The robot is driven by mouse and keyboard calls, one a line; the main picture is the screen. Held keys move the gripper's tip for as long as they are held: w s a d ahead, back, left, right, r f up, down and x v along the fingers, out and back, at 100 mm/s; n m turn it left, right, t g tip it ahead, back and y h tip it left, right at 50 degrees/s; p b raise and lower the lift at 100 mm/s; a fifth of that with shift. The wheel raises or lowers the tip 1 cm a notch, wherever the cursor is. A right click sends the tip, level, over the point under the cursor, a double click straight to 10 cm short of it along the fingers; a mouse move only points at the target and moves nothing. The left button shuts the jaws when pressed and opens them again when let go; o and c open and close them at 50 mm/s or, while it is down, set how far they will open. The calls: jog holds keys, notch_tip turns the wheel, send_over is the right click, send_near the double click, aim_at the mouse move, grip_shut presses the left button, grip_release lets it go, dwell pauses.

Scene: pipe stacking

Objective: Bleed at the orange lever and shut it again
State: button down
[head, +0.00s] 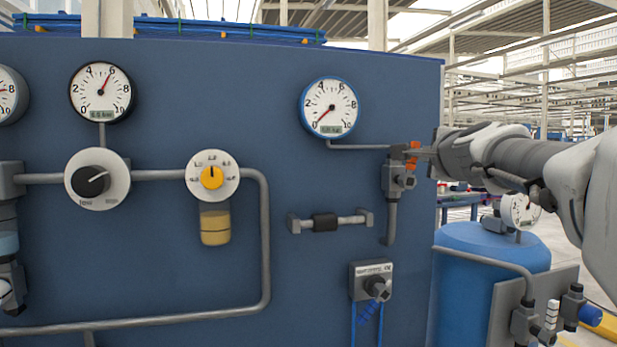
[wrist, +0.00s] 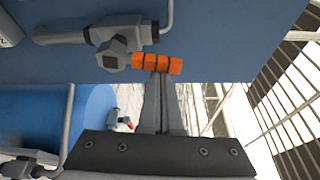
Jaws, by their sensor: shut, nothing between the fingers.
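The orange lever (head: 412,158) is on a grey valve (head: 398,177) at the right of the blue panel, below the blue-rimmed gauge (head: 330,107). That gauge's red needle points low, near zero. In the wrist view the lever (wrist: 157,64) is a short ribbed orange bar beside the valve body (wrist: 118,50). My gripper (head: 428,153) reaches in from the right, with its tips at the lever. In the wrist view the closed fingers (wrist: 161,78) end right at the lever's lower edge, with nothing between them. I cannot tell whether they touch it.
Left on the panel are a black-rimmed gauge (head: 101,93), a black knob (head: 92,181) and a yellow knob (head: 212,177). A grey boxed connector (head: 371,281) sits below the valve. A blue tank (head: 488,262) with pipework stands right of the panel.

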jog(key=shift+a+n+t+b, duration=0.3)
jog(key=shift+a+n+b, duration=0.25)
jog(key=shift+n+b, duration=0.45)
jog(key=shift+r, duration=0.15)
